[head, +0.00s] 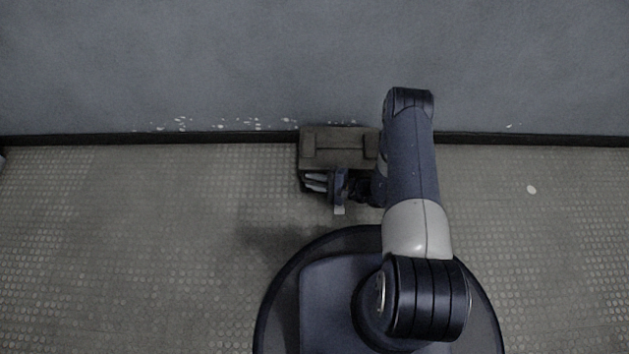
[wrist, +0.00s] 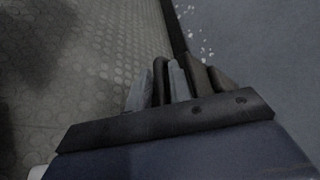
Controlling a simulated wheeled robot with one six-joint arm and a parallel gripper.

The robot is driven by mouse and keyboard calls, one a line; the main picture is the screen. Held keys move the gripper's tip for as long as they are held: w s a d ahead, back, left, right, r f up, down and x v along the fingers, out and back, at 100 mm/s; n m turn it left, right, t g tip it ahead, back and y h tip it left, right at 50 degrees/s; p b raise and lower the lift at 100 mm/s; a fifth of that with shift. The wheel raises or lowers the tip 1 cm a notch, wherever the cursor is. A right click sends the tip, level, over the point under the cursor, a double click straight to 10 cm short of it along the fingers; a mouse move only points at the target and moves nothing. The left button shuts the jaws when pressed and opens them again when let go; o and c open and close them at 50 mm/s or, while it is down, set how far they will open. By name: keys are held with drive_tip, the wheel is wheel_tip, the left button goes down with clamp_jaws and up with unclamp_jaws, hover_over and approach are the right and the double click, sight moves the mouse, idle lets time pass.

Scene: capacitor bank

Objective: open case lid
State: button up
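The case (head: 340,145) is a dark brownish-grey box on the floor against the wall. Its lid looks closed from above. Brown parts of the case (wrist: 199,78) stand close to the right finger.
The grey wall (head: 200,60) with a dark skirting strip (head: 90,139) runs directly behind the case. White flecks mark the lower wall, and a small pale spot (head: 532,189) lies on the floor at right.

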drive_tip(key=shift+c, duration=0.3)
clamp_jaws()
drive_tip(key=shift+r, duration=0.15)
